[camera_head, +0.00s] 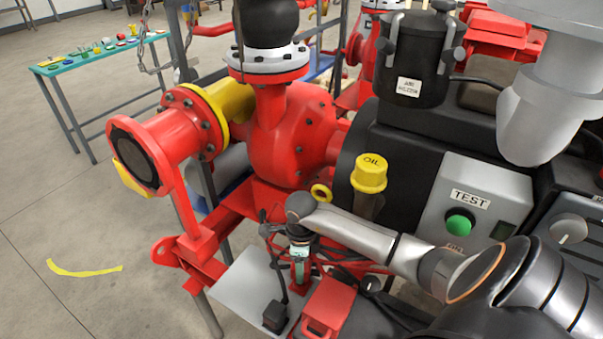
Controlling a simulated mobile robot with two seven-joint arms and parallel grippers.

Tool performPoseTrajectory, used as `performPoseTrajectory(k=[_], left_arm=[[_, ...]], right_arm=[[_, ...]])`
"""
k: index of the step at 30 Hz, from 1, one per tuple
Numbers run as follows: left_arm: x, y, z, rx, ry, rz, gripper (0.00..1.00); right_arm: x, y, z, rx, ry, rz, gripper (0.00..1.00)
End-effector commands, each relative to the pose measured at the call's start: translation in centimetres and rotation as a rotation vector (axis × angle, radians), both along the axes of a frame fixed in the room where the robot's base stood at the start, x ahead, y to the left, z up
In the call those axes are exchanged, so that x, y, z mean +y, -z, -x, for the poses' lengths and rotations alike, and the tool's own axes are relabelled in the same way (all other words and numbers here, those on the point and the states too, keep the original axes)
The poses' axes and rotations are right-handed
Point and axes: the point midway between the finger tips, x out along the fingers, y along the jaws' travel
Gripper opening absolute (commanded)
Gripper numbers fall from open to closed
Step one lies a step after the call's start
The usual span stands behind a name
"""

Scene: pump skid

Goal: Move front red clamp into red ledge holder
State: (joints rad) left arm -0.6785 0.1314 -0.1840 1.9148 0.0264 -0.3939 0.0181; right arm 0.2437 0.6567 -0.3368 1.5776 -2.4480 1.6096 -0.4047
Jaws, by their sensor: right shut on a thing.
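My right arm comes in from the right, and its gripper (299,272) points down above the front ledge of the pump skid. The gripper is shut on a small red piece, which I take to be the front red clamp. Fingers, cables and the arm hide most of it. A red block with a handle-like opening (328,306) sits just in front and to the right, apart from the fingers as far as I can see. I cannot tell whether it is the red ledge holder. My left gripper is not in view.
A grey plate (238,288) lies left of the gripper, with a small black block (275,316) at its edge. Dark cables run around the gripper. The red pump (290,135), yellow oil cap (370,173) and TEST box (475,195) stand behind. A teal table (100,55) stands far left.

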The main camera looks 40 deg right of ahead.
Motion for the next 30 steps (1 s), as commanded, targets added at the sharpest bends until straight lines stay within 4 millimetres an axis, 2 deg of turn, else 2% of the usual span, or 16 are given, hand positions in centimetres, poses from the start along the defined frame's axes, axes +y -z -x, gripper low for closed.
performPoseTrajectory(k=[30], left_arm=[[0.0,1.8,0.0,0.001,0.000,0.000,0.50]], right_arm=[[0.0,2.1,0.0,-0.001,0.000,0.001,0.00]])
